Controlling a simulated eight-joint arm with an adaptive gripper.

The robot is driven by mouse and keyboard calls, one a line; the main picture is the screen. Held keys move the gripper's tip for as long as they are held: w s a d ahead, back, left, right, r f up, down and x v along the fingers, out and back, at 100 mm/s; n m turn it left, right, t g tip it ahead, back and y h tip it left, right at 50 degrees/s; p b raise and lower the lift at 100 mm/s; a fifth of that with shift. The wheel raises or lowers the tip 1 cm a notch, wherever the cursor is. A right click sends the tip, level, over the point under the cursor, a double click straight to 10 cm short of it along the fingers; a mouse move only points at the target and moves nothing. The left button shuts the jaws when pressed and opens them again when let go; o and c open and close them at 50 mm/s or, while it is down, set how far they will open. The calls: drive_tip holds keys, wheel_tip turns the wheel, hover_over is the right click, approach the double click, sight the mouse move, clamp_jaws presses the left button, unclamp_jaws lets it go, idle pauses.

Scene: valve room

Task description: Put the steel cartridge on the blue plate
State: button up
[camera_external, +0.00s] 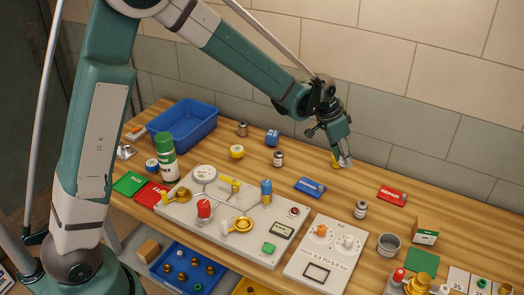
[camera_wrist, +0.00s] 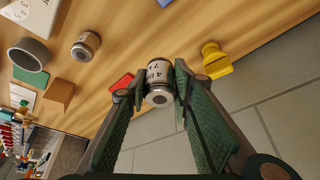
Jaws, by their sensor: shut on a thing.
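A small steel cartridge (camera_wrist: 158,82) with a pale printed label sits between the two green fingers of my gripper (camera_wrist: 160,88) in the wrist view. The fingers are shut on its sides. In the external view my gripper (camera_external: 345,161) points down over the back of the bench, right of centre. The cartridge's gap to the bench is hard to judge. A flat blue piece with a label (camera_external: 310,187) lies on the bench left of and in front of my gripper.
A yellow object (camera_wrist: 216,60) stands close to my gripper, near the wall. A red labelled piece (camera_external: 392,195) and another steel cartridge (camera_external: 361,209) lie to the right. A grey cup (camera_external: 388,245) is further forward. A valve panel (camera_external: 225,222) and blue bin (camera_external: 185,122) are left.

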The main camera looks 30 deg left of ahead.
drive_tip(key=r+p, duration=0.1)
hover_over(311, 190)
drive_tip(key=s+a, duration=0.1)
drive_tip(key=s, duration=0.1)
drive_tip(key=shift+w+a, duration=0.1)
drive_tip(key=shift+w, duration=0.15)
drive_tip(key=shift+f, duration=0.1)
drive_tip(key=shift+f, duration=2.75)
drive_tip(key=shift+f, duration=2.1)
drive_tip(key=shift+f, duration=0.1)
